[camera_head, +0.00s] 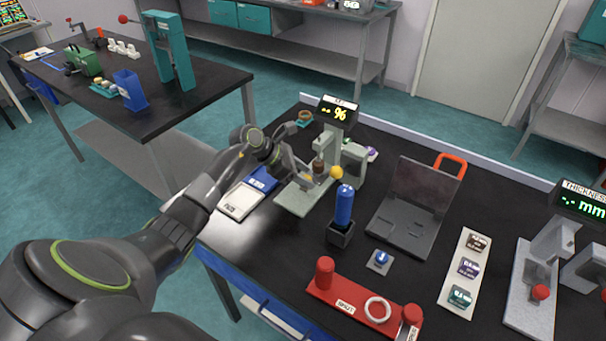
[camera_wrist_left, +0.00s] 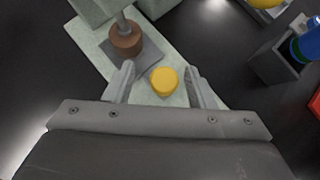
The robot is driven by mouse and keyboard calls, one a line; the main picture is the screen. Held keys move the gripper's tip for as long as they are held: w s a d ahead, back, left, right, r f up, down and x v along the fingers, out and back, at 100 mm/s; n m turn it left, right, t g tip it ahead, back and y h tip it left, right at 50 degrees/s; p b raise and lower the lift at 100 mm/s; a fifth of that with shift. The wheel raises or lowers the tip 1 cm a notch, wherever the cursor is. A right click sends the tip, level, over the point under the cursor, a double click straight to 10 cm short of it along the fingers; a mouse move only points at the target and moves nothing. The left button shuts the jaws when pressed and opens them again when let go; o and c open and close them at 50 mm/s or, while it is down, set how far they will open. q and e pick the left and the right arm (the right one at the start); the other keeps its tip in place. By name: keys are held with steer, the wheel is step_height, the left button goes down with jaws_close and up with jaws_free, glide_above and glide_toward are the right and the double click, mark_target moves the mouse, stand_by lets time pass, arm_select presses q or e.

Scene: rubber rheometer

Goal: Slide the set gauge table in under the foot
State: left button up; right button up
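The set gauge (camera_head: 345,160) with the "%" display stands on a pale green base (camera_head: 294,198). In the left wrist view, a grey plate, seemingly its table (camera_wrist_left: 146,62), carries a brown cylinder (camera_wrist_left: 127,38). A rod, seemingly the foot (camera_wrist_left: 122,20), comes down at the cylinder; I cannot tell whether they touch. A yellow knob (camera_wrist_left: 164,81) sits at the plate's near side. My left gripper (camera_head: 316,182) is low over the base. Its open fingers (camera_wrist_left: 160,86) stand on both sides of the knob, with gaps visible. My right gripper is out of view.
A blue cylinder (camera_head: 344,205) in a dark holder (camera_head: 341,234) stands just right of the gauge. A dark open case (camera_head: 408,212) lies farther right. A white tray (camera_head: 241,200) lies left of the base. A red rack (camera_head: 350,301) is at the front.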

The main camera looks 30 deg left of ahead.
arm_select(q)
steer(key=shift+s, duration=0.15)
steer(key=b+v, duration=0.4)
steer(key=v, duration=1.3)
steer(key=shift+a+r, duration=0.15)
steer(key=shift+r, duration=0.05)
